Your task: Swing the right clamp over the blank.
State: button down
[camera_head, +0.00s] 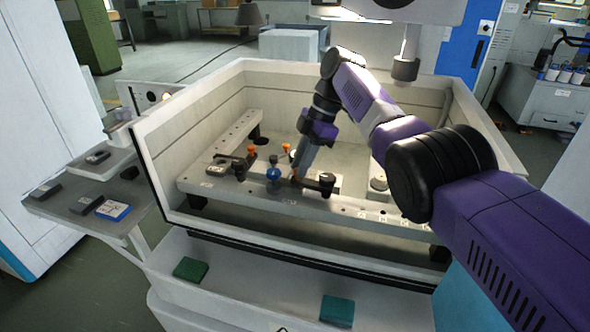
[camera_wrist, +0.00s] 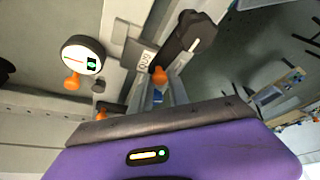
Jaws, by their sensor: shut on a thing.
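The right clamp (camera_head: 326,182) is a dark bar with a round black end, on the front rail of the machine tank. It also shows in the wrist view (camera_wrist: 187,38). My gripper (camera_head: 297,175) points down at the clamp's left end and is shut on its orange knob. In the wrist view that knob (camera_wrist: 160,75) sits between the fingers. A second dark clamp (camera_head: 217,168) lies to the left, with an orange knob (camera_head: 252,150) near it. A grey labelled plate (camera_wrist: 141,55) lies beside the right clamp in the wrist view. I cannot tell for sure whether it is the blank.
A round white-faced dial (camera_wrist: 82,54) with an orange knob stands close to the clamp. A blue round piece (camera_head: 273,174) stands left of my gripper. The tank wall (camera_head: 160,175) surrounds the work area. A side shelf (camera_head: 75,213) holds several small items.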

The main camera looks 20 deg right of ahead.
jog(key=shift+s+a+n+g+b, duration=0.3)
jog(key=shift+s+a+n+b, duration=0.1)
jog(key=shift+n, duration=0.4)
jog(key=c, duration=1.3)
grip_release()
jog(key=shift+w+d, duration=0.15)
